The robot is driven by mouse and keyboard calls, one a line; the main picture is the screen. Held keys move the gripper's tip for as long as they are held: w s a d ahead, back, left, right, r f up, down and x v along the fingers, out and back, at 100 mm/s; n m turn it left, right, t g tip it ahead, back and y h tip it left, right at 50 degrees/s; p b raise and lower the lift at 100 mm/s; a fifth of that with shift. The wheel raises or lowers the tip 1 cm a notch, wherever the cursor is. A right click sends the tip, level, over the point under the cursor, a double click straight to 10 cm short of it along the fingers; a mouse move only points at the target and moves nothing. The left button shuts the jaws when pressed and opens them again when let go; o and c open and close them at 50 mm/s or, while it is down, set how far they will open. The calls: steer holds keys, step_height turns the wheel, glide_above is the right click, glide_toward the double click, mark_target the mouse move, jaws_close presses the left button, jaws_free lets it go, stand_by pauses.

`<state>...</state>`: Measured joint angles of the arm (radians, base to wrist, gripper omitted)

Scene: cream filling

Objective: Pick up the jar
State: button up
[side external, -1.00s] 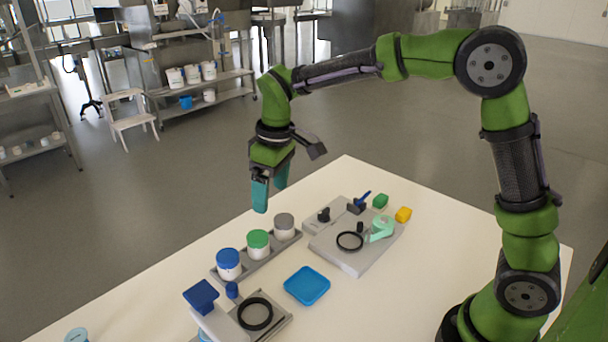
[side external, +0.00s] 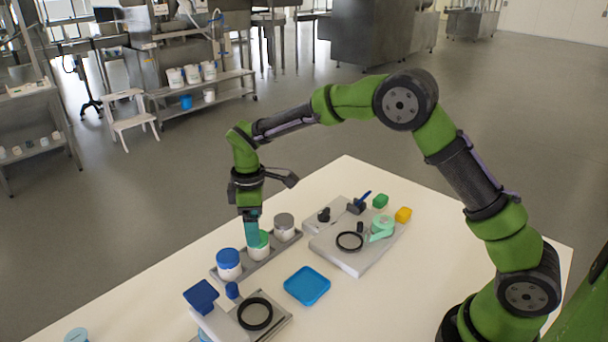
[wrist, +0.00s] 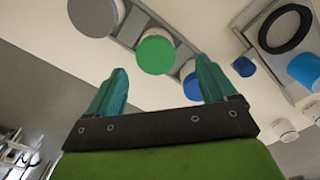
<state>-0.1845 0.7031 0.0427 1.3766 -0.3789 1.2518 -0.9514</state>
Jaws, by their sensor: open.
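Three white jars stand in a row in a grey tray (side external: 265,259) on the cream table: one with a blue lid (side external: 228,258), one with a green lid (side external: 264,240) and one with a grey lid (side external: 284,223). My gripper (side external: 252,240) points down at the green-lidded jar, its teal fingers partly overlapping that jar in the side view. In the wrist view the fingers (wrist: 162,66) are apart, with the green lid (wrist: 155,54) just beyond the tips and roughly between them. I cannot tell whether a finger touches the jar.
A blue dish (side external: 307,286) lies to the right of the tray. A grey device with a black ring (side external: 255,313) and blue top stands in front. Another grey unit (side external: 350,262) with a black ring, mint tape dispenser (side external: 381,229) and green and yellow blocks is behind right.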

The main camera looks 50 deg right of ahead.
steer(key=shift+d+f, duration=0.15)
steer(key=shift+f, duration=1.4)
steer(key=shift+d+f, duration=0.15)
steer(key=shift+f, duration=1.4)
steer(key=shift+c, duration=0.3)
steer(key=c, duration=1.1)
steer(key=shift+r, duration=0.15)
